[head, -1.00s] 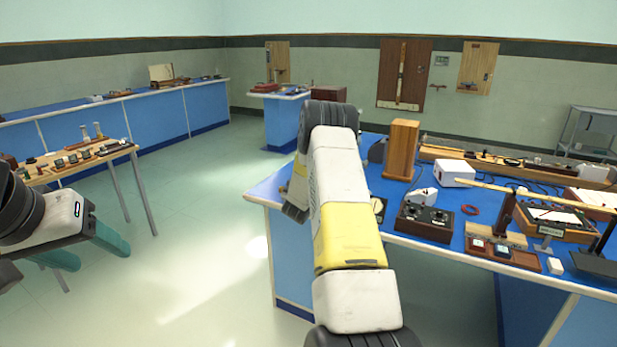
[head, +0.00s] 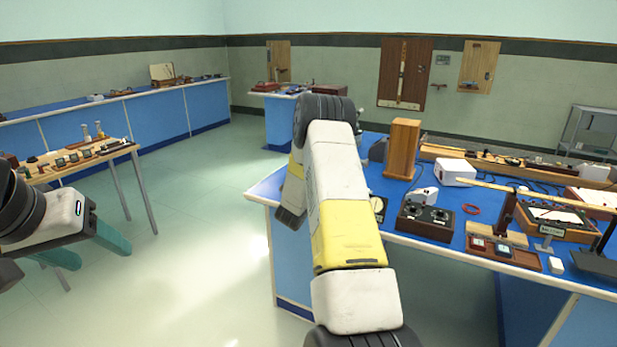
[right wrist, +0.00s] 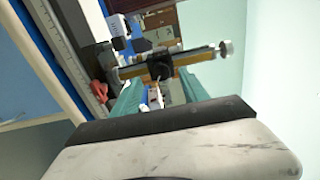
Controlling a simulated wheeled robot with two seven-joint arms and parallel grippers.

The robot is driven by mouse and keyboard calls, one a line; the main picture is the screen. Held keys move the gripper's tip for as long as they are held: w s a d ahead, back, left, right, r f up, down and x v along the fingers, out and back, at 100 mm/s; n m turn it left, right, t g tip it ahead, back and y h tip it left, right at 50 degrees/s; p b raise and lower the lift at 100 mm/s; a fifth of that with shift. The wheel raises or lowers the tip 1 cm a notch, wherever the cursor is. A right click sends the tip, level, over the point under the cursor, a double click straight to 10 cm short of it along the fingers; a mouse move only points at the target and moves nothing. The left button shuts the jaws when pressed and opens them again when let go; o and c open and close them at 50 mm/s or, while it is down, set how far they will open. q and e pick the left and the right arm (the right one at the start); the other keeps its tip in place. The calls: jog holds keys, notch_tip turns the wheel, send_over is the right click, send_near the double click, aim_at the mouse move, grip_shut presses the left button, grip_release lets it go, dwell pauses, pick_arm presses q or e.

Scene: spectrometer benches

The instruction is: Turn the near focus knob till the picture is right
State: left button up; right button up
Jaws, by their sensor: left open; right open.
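In the right wrist view a tube-like instrument (right wrist: 188,57) with brass-coloured sections, a black middle mount and a pale round end piece (right wrist: 225,47) lies just beyond my right gripper (right wrist: 162,92). The two teal fingers of this gripper are apart, with the black mount beyond the gap. I cannot tell for sure which small part is the near focus knob, nor whether a finger touches it. In the head view my right arm hides its own gripper and that spot. My left gripper (head: 88,248) is open and empty at the left, over the floor.
A blue-topped bench (head: 400,218) at the right bears a wooden block (head: 403,150), a white box (head: 452,172) and a dark dial box (head: 424,218). A small table (head: 125,151) with instruments stands at the left. The floor between is clear.

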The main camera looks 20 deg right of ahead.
jog(key=v, duration=0.4)
dwell(0.3)
jog(key=w+a+r+n+t+y, duration=0.2)
jog(key=a+r+n+y, duration=0.45)
jog(key=r, duration=0.35)
jog(key=s+a+r+n+y, duration=0.7)
jog(key=s+a+r+n, duration=0.2)
jog(key=a, duration=0.4)
jog(key=s+a+n+g, duration=0.2)
jog(key=s+n, duration=0.2)
jog(key=s, duration=0.6)
jog(key=s+a+n+g+y, duration=0.1)
jog(key=s+n+g, duration=0.2)
jog(key=s, duration=0.8)
jog(key=s+a+n+g+y, duration=0.1)
jog(key=s+a+n+g, duration=0.1)
jog(key=s+n, duration=0.4)
jog(key=s, duration=0.4)
jog(key=shift+s+a+f, duration=0.15)
jog(key=shift+a+f, duration=0.15)
jog(key=shift+f, duration=0.05)
